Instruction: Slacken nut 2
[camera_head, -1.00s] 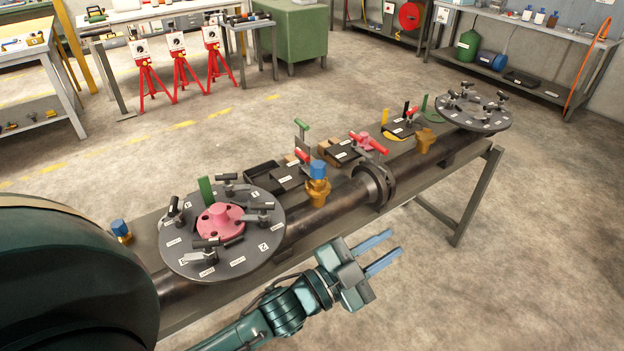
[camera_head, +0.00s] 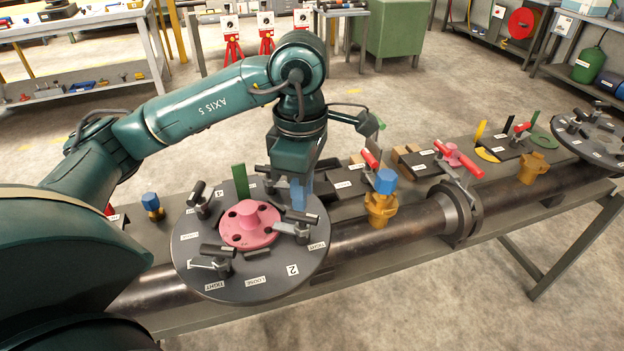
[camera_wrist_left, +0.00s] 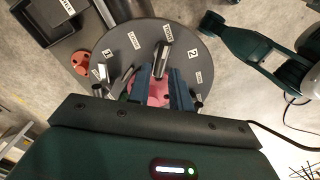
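Nut 2 (camera_head: 300,229) has a black-gripped lever and sits at the right side of the round grey flange (camera_head: 200,270), by the label 2 (camera_head: 292,270). In the left wrist view, its lever (camera_wrist_left: 162,52) points outward by a TIGHT label. My left gripper (camera_head: 301,195) points down over the flange, just behind nut 2 in the head view. In the left wrist view, its fingers (camera_wrist_left: 160,75) are apart, with the lever near the gap; I cannot tell whether they touch it. My right gripper is not in view.
A pink hub (camera_head: 249,224) stands mid-flange, with other levered nuts around it, one at lower left (camera_head: 212,261). A blue-capped brass valve (camera_head: 382,200) stands to the right on the pipe (camera_head: 400,232).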

